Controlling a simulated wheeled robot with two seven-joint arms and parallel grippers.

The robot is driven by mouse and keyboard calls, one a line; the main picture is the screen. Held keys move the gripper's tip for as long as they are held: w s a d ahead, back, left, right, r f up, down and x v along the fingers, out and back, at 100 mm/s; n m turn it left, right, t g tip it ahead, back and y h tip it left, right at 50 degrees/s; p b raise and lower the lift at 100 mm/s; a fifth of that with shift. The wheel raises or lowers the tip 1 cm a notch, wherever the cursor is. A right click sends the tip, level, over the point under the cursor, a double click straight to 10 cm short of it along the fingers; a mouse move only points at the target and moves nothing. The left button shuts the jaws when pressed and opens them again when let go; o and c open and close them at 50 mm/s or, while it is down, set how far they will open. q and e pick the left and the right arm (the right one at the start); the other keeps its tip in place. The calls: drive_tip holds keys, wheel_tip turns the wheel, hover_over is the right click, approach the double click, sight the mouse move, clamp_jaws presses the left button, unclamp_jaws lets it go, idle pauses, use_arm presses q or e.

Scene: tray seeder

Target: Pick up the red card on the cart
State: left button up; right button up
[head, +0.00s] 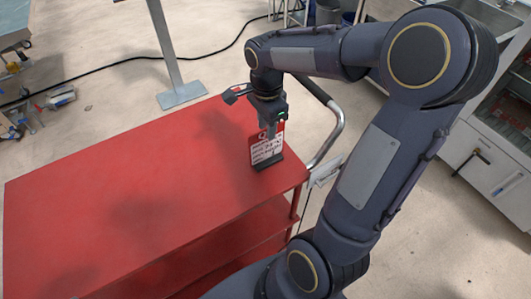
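The red card (260,150), with white printed areas, stands upright in a small dark holder (268,162) near the right end of the red cart (120,205). My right gripper (270,132) points down at the card's top edge, with a finger in front of the card. I cannot tell whether the fingers are closed on it. My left gripper is not in view.
The cart's red top is otherwise bare. Its grey push handle (338,130) rises at the right end, close to my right arm. A metal post on a foot plate (181,95) stands behind the cart. A black cable (135,59) crosses the floor. Cabinets (490,165) stand at the right.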

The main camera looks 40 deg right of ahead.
drive_tip(key=shift+f, duration=0.8)
drive_tip(key=shift+c, duration=0.4)
clamp_jaws()
drive_tip(key=shift+r, duration=0.15)
